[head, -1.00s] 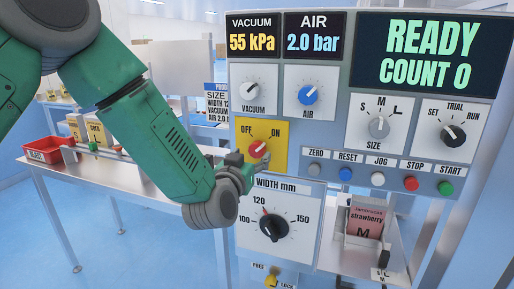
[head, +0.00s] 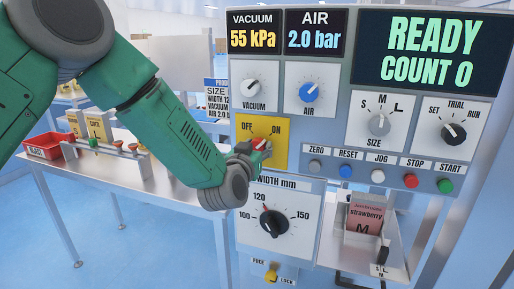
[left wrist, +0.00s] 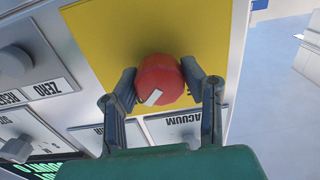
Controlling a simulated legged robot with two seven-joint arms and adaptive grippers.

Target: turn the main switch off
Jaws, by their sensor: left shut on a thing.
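The main switch is a red round knob (left wrist: 160,78) on a yellow plate (head: 252,130) marked OFF at left and ON at right. In the head view my gripper hides most of the knob. In the left wrist view the labels are upside down, and the knob's white mark points to the lower left, which is the ON side. My left gripper (head: 259,150) is at the knob; in the left wrist view its two fingers (left wrist: 158,72) are shut on it from both sides. My right gripper is in neither view.
The panel carries the VACUUM knob (head: 252,87) and AIR knob (head: 310,93) above, the WIDTH dial (head: 273,223) close below, and a button row with ZERO (head: 315,166) to the right. A table (head: 110,170) with a red bin (head: 44,146) stands at left.

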